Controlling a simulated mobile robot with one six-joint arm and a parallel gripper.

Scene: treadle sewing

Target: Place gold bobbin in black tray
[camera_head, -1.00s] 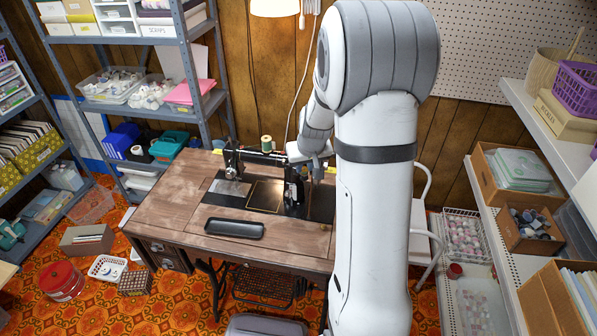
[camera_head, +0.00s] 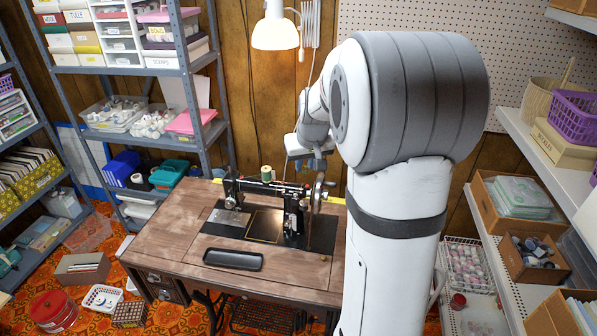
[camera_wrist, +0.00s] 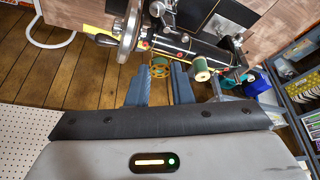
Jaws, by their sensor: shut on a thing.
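The black tray (camera_head: 233,260) lies on the wooden sewing table, in front of the black sewing machine (camera_head: 275,188). My gripper (camera_wrist: 160,74) is shut on the gold bobbin (camera_wrist: 159,67), which shows between the fingertips in the wrist view. In the head view, my gripper (camera_head: 308,165) is raised behind the machine, near its handwheel end. The bobbin cannot be made out there. The tray is not clearly seen in the wrist view.
A green thread spool (camera_head: 266,173) stands on top of the machine, and it also shows in the wrist view (camera_wrist: 201,69). The handwheel (camera_head: 319,192) sticks up at the machine's right end. A lamp (camera_head: 276,30) hangs above. The tabletop around the tray is clear.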

